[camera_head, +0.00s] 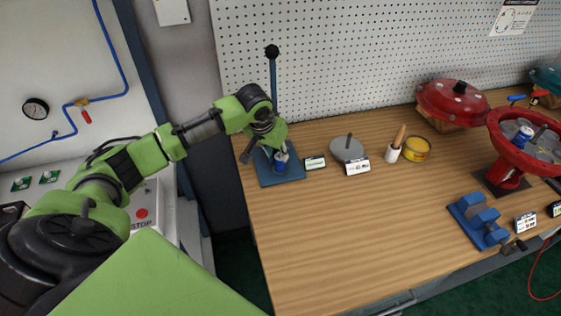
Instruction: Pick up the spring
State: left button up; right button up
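My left gripper (264,150) reaches down over a blue press base (283,176) at the left end of the wooden table. One dark finger is splayed out to the left, so it looks open. A small blue and white round part (281,161) stands on the base just below and right of the gripper, partly covered by it. It may be the spring, but it is too small to be sure. I cannot tell whether the gripper touches it. Another blue and white cylinder (523,136) sits in the red bowl-shaped housing (510,150) at the right. My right gripper is out of view.
A tall lever (273,75) rises behind the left gripper. A grey disc with a stem (347,149), a brush in a white cup (394,151), a yellow tin (416,149) and a red cover (453,103) stand farther right. Blue blocks (478,218) lie near the front edge. The table's middle is clear.

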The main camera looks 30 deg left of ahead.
aim_at(279, 157)
pick_arm(q)
jog(key=shift+w+d+f, duration=0.1)
jog(key=shift+w+f, duration=0.15)
jog(key=shift+f, duration=0.25)
jog(key=shift+p+x, duration=0.7)
jog(key=shift+x, duration=1.6)
jog(key=c, duration=0.8)
